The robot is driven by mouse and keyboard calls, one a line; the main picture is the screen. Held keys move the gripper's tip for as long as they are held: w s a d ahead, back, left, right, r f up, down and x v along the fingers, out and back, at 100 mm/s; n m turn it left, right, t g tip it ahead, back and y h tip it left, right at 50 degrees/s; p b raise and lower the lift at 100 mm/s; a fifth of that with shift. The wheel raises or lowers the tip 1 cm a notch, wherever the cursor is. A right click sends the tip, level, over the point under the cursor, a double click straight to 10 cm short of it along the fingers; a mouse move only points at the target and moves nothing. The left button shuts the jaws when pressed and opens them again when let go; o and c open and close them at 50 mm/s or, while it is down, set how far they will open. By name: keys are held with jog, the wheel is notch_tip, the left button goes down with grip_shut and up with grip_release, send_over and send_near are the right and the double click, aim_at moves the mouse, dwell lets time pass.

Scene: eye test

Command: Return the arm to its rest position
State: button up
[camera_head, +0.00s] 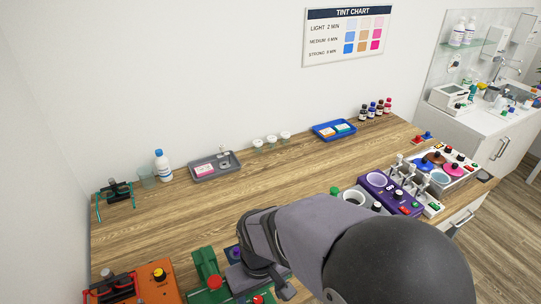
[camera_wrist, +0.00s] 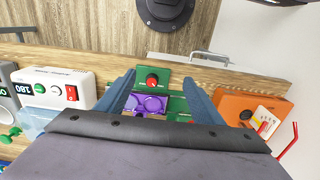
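My gripper (camera_wrist: 158,78) shows in the wrist view as two blue-grey fingers spread apart. A green device with a red knob (camera_wrist: 152,80) and a purple piece with round lens-like parts (camera_wrist: 150,103) show between the fingers. The purple piece does not seem to touch both fingers; its exact height is unclear. In the head view my grey arm (camera_head: 310,232) reaches from the lower right over the front of the wooden table (camera_head: 300,180). The fingers are not clear there.
The green device (camera_head: 207,265) and an orange device (camera_head: 158,282) stand at the front left. A purple machine (camera_head: 388,196) stands right of my arm. A grey tray (camera_head: 215,165) and blue tray (camera_head: 334,130) lie toward the wall. The table's middle is clear.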

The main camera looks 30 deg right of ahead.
jog(key=o, duration=0.8)
jog(key=shift+s+d+r+m+p, duration=0.2)
jog(key=shift+d+m+p, duration=0.1)
jog(key=shift+d, duration=0.25)
jog(key=shift+s+d+r+m+p, duration=0.1)
jog(key=shift+d+r+m+p, duration=0.15)
jog(key=shift+d, duration=0.3)
jog(key=shift+o, duration=0.2)
jog(key=w+d+r+m+p, duration=0.1)
jog(key=w+d+m+p, duration=0.2)
jog(key=d, duration=0.9)
jog(key=w+d+r+m+p, duration=0.1)
jog(key=d+r+m+p, duration=0.2)
jog(key=d, duration=0.9)
jog(key=w+d+r+n, duration=0.6)
jog(key=n, duration=0.1)
jog(key=shift+d+r, duration=0.2)
jog(key=shift+d, duration=0.1)
jog(key=shift+w, duration=0.1)
notch_tip(320, 180, down, 10)
jog(key=b, duration=0.8)
jog(key=shift+b, duration=0.3)
